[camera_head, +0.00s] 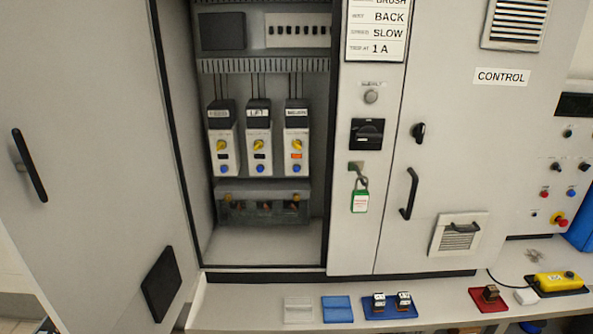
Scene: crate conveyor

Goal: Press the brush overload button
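Three overload units stand side by side in the open cabinet: a left unit (234,160), a middle unit (248,162) labelled LIFT, and a right unit (306,158). The outer two labels are too blurred to read surely, so I cannot tell which is brush. Each has a yellow knob and a blue button: left button (225,169), middle button (261,168), right button (297,168). The right unit's small window (296,156) is orange; the other two windows are dark. Neither gripper is in view.
The cabinet door (90,120) stands open at left. A placard (376,32) lists BRUSH, BACK, SLOW and 1 A. A green-tagged padlock (360,199) hangs below a black switch (367,134). A ledge (250,310) below holds several small parts and a yellow pendant (559,282). The cabinet front is clear.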

